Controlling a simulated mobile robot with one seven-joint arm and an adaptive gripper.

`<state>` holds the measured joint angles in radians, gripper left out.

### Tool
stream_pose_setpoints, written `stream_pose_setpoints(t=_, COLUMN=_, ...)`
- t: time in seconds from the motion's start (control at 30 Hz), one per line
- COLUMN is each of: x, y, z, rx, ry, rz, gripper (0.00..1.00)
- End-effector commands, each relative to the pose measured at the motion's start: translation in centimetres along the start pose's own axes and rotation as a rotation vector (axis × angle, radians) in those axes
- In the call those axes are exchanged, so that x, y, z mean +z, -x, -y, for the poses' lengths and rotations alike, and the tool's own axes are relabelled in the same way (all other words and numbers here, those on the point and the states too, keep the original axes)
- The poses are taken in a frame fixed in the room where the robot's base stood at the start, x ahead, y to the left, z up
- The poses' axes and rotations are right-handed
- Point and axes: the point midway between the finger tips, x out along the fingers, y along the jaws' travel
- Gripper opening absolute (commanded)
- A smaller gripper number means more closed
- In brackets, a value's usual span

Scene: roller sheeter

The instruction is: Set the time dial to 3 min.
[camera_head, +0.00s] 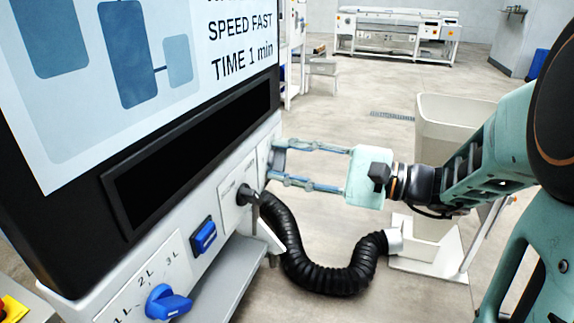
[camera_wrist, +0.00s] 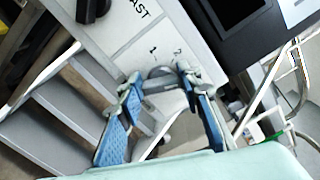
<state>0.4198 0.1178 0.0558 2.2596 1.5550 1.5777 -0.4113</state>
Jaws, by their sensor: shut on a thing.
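The time dial (camera_wrist: 158,72) shows in the wrist view as a small grey rounded knob on the white panel, with the printed marks 1 and 2 beside it. My gripper (camera_wrist: 160,82) has its two blue fingers on either side of the dial and is shut on it. The fingers partly hide the dial, and its pointer cannot be read. In the head view my gripper (camera_head: 272,164) reaches the right end of the machine's front panel, and the dial itself is hard to make out. The screen (camera_head: 228,40) reads SPEED FAST and TIME 1 min.
A black speed knob (camera_head: 245,195) sits left of my gripper, with a blue switch (camera_head: 204,236) and a blue volume knob (camera_head: 166,303) further along the panel.

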Motion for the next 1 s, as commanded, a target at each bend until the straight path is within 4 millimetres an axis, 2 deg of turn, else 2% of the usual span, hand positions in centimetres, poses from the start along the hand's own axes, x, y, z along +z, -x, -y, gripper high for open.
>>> stream_pose_setpoints(t=0.37, x=0.0, y=0.0, z=0.0, rx=0.001, ry=0.003, rz=-0.002, gripper=0.09)
stream_pose_setpoints(t=0.4, x=0.0, y=0.0, z=0.0, rx=0.001, ry=0.003, rz=-0.002, gripper=0.37)
stream_pose_setpoints(t=0.53, x=0.0, y=0.0, z=0.0, rx=0.001, ry=0.003, rz=-0.001, gripper=0.51)
stream_pose_setpoints(t=0.83, x=0.0, y=0.2, z=0.0, rx=0.0, ry=0.002, rz=-0.001, gripper=0.51)
stream_pose_setpoints(t=1.0, x=-0.1, y=2.0, z=0.0, rx=-0.001, ry=0.003, rz=-0.005, gripper=0.51)
